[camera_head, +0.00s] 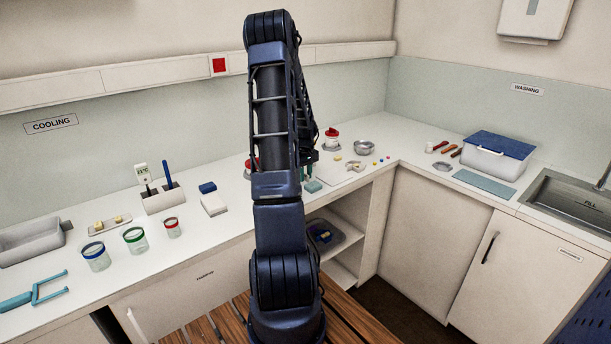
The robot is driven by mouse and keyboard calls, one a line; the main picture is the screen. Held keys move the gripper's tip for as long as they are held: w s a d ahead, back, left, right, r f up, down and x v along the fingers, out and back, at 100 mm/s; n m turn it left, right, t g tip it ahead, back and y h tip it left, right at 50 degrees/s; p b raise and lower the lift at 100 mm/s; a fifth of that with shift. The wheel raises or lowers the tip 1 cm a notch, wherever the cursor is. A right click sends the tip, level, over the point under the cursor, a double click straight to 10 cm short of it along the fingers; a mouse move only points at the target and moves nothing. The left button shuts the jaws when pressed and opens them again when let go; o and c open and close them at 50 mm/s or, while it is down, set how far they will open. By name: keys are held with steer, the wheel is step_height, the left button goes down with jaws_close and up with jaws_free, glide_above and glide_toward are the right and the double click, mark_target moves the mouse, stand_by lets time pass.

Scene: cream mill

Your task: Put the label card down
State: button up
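My arm stands upright in the middle of the head camera view and hides part of the counter. Only a dark bit of my gripper end (309,158) seems to show at the right edge of the arm, over the back counter. Its fingers are too small and covered to read. I cannot make out a label card, in the gripper or on the counter; it may be hidden behind the arm.
On the left counter (130,285) stand jars with blue (95,257), green (135,240) and red (172,228) rims, and a grey tray (32,243). Right of the arm are a metal bowl (364,148), a blue-lidded box (497,156) and a sink (570,204).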

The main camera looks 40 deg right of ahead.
step_height(320, 180, up, 12)
steer(key=a+r+t, duration=0.1)
steer(key=a+r, duration=0.9)
steer(key=a, duration=0.4)
steer(key=s+a+r+t, duration=0.1)
steer(key=s+a+r, duration=0.25)
steer(key=a, duration=0.45)
steer(key=s+a+r+t, duration=0.1)
steer(key=s+a+r, duration=0.1)
steer(key=s+a, duration=0.4)
steer(key=s+a+r, duration=0.3)
steer(key=s+a, duration=0.1)
steer(key=a, duration=0.5)
steer(key=s+a+f+t, duration=0.1)
steer(key=s+a, duration=0.6)
steer(key=s, duration=0.2)
steer(key=shift+s+f+t, duration=0.2)
steer(key=shift+s+t, duration=0.1)
steer(key=shift+s, duration=0.1)
